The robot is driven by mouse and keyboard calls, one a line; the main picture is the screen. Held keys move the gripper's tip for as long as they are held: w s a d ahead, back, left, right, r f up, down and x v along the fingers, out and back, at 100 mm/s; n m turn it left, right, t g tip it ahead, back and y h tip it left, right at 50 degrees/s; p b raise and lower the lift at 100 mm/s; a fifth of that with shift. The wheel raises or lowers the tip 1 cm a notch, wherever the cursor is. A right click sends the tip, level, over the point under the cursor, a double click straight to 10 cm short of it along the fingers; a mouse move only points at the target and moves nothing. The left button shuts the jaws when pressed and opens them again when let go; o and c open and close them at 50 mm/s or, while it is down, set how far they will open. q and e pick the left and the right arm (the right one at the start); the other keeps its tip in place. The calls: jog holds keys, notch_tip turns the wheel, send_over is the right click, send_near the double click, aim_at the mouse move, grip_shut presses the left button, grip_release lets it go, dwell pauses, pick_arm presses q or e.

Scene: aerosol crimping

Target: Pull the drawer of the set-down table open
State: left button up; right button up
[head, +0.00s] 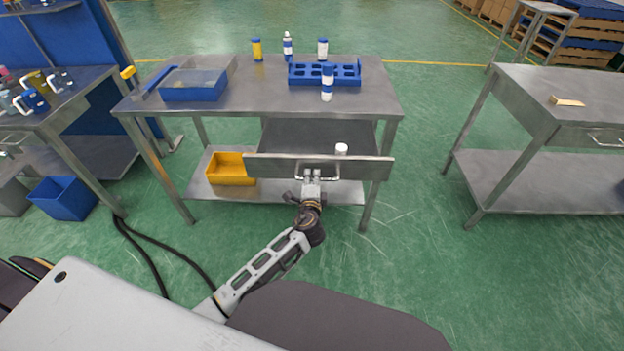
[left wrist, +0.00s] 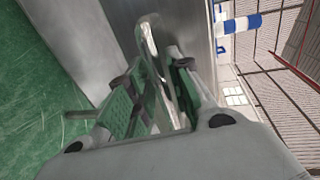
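The set-down table (head: 270,98) is the steel table in the middle of the head view. Its drawer stands out from under the top, with the drawer front (head: 270,168) toward me and part of its grey inside (head: 310,134) showing. A white-topped item (head: 341,149) shows just behind the front. My left gripper (head: 311,175) is at the drawer handle (head: 336,172). In the left wrist view the fingers of my left gripper (left wrist: 160,98) lie on both sides of the handle bar (left wrist: 152,50), closed on it. My right gripper is not in view.
On the tabletop are a blue bin (head: 194,86), a blue rack (head: 346,82) and several bottles. A yellow bin (head: 228,170) is on the lower shelf. Other steel tables stand left (head: 60,105) and right (head: 580,90). Green floor is free between the tables.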

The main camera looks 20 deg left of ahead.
pick_arm(q)
jog(key=shift+o, duration=0.7)
jog(key=shift+v, duration=3.75)
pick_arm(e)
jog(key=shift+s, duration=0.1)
pick_arm(q)
jog(key=shift+f, duration=0.1)
